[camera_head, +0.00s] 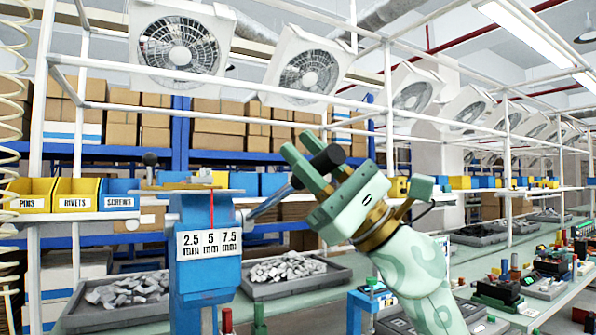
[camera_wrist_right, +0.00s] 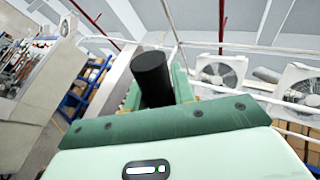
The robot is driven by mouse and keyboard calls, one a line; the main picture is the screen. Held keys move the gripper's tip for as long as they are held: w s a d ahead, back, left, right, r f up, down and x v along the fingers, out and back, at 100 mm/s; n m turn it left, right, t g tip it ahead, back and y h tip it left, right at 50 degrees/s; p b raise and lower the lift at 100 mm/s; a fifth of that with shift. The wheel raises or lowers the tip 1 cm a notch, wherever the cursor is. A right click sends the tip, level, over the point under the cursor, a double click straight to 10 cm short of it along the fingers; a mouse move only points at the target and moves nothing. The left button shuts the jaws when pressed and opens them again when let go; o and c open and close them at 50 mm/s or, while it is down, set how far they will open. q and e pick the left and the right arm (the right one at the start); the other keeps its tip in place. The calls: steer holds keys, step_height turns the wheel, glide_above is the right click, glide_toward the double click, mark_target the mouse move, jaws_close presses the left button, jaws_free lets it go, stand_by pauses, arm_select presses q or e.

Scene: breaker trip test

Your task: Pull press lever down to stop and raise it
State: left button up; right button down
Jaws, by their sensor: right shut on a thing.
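The blue press (camera_head: 205,245) stands left of centre in the head view, with a label reading 2.5, 5 and 7.5 mm on its front. Its lever (camera_head: 268,203) slants up to the right from the press and ends in a black cylindrical grip (camera_head: 327,158). My right gripper (camera_head: 309,164), pale green with dark green fingers, is shut on the lever's black grip. The grip (camera_wrist_right: 152,78) also shows between the fingers in the right wrist view. The lever is raised, its grip higher than the press head. My left gripper is not in view.
Grey trays of metal pieces (camera_head: 286,291) (camera_head: 130,318) lie on the green bench behind the press. Yellow and blue bins (camera_head: 75,189) line a shelf at left. Small devices (camera_head: 500,290) crowd the bench at right. White frame posts (camera_head: 389,100) stand behind.

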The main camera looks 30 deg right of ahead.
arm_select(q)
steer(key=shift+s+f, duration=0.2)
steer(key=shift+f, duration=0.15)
arm_select(e)
steer(key=shift+f, duration=0.3)
steer(key=shift+a, duration=0.1)
steer(key=c, duration=1.2)
jaws_free()
steer(key=shift+o, duration=0.2)
steer(key=shift+s, duration=0.1)
arm_select(q)
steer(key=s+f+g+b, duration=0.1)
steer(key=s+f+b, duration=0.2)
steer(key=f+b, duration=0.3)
steer(key=shift+b, duration=0.6)
arm_select(e)
steer(key=v, duration=1.6)
steer(key=shift+d, duration=0.2)
steer(key=shift+f, duration=0.1)
